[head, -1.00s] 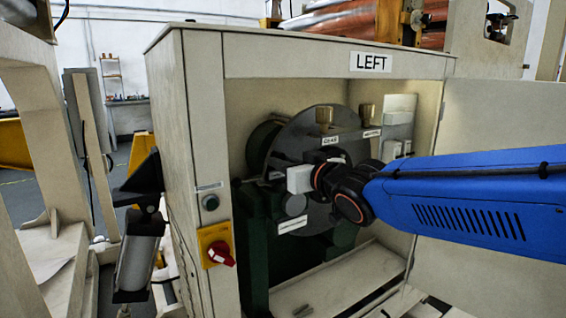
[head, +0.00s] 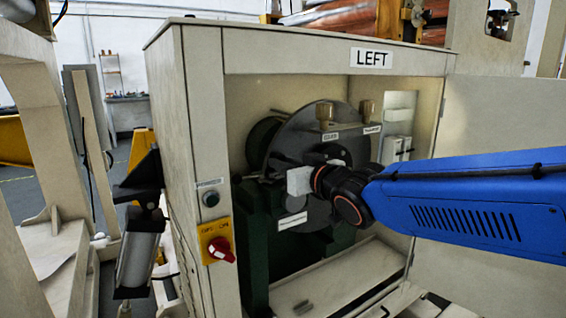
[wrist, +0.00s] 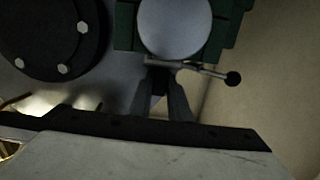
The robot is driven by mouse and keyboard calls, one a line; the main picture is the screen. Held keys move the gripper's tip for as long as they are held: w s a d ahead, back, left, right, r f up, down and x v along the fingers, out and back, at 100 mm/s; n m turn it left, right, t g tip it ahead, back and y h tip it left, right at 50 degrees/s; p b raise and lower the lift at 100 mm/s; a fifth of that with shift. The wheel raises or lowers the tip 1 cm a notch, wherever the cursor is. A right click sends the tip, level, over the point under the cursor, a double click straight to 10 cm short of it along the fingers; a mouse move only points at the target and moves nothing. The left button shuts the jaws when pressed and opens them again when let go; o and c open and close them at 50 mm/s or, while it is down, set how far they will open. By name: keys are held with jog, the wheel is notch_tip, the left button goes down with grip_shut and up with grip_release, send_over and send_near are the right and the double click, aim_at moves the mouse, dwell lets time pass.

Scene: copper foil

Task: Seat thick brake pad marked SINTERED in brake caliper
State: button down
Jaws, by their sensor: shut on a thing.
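The brake disc (head: 290,140) stands inside the open cabinet marked LEFT. Below my gripper is the dark green caliper body (head: 255,235), with a round grey cylinder face in it; that face also shows in the wrist view (wrist: 175,25). My gripper (head: 285,180) is in front of the disc. In the wrist view its fingertips (wrist: 162,72) are close together on a thin metal rod (wrist: 205,68) that ends in a black ball knob (wrist: 232,79). The rod lies across the edge of the cylinder face. I cannot make out any pad marked SINTERED.
A dark bolted hub (wrist: 50,35) is beside the caliper in the wrist view. The cabinet's left post carries a red rotary switch (head: 221,248) on a yellow plate. The cabinet floor (head: 320,290) is mostly clear. My blue arm enters from the right.

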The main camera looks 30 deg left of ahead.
jog(key=shift+f, duration=0.75)
jog(key=c, duration=1.6)
grip_release()
jog(key=shift+o, duration=0.2)
jog(key=v, duration=1.7)
jog(key=shift+d, duration=0.2)
jog(key=shift+s, duration=0.15)
